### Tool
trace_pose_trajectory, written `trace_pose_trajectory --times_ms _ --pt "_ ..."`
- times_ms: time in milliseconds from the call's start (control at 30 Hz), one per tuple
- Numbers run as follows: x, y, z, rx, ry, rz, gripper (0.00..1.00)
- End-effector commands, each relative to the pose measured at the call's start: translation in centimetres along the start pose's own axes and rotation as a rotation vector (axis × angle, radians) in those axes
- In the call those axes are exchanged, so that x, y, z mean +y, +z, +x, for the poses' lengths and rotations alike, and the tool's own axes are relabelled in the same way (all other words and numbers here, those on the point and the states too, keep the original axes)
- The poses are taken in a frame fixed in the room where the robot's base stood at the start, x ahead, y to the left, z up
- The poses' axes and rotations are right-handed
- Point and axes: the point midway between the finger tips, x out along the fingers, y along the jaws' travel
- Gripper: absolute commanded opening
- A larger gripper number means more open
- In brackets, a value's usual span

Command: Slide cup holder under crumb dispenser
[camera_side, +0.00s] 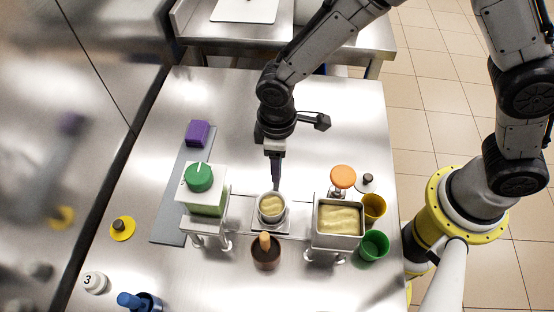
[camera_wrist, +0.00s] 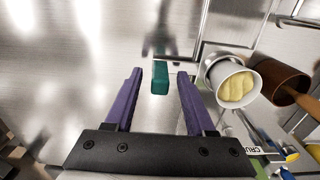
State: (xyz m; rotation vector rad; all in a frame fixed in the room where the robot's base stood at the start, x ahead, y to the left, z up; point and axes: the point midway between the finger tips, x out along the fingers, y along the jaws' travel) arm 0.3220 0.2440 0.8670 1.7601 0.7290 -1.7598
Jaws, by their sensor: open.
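The cup holder (camera_side: 257,228) is a small square metal tray on a rail in the middle of the table. It carries a white cup (camera_side: 272,207) with pale yellow filling; the cup also shows in the wrist view (camera_wrist: 238,86). A teal block (camera_wrist: 160,77) lies beyond and between my fingertips in the wrist view; its link to the holder is unclear. My gripper (camera_side: 276,183) is just behind the cup, pointing down. It is open and empty, with purple fingers (camera_wrist: 157,75). A dispenser with a green knob (camera_side: 199,177) stands left of the holder. A partial "CRU" label (camera_wrist: 262,150) shows in the wrist view.
A metal bin of yellow filling (camera_side: 339,217) stands right of the holder, beside an orange knob (camera_side: 342,177) and yellow and green cups. A brown cup (camera_side: 265,256) with a wooden handle stands in front. A purple block (camera_side: 197,133) is back left. The table behind is clear.

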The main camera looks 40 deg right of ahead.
Motion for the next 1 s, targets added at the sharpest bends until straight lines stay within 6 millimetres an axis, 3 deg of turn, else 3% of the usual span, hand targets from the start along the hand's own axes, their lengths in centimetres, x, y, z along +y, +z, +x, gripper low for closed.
trace_pose_trajectory --times_ms 167,400,467,1000 --pt "0.00 0.01 -0.01 0.000 0.000 0.000 0.51" --pt "0.00 0.00 -0.03 0.000 0.000 0.000 0.08" --pt "0.00 0.00 -0.04 0.000 0.000 0.000 0.00" --pt "0.00 -0.02 -0.08 0.000 0.000 0.000 0.00"
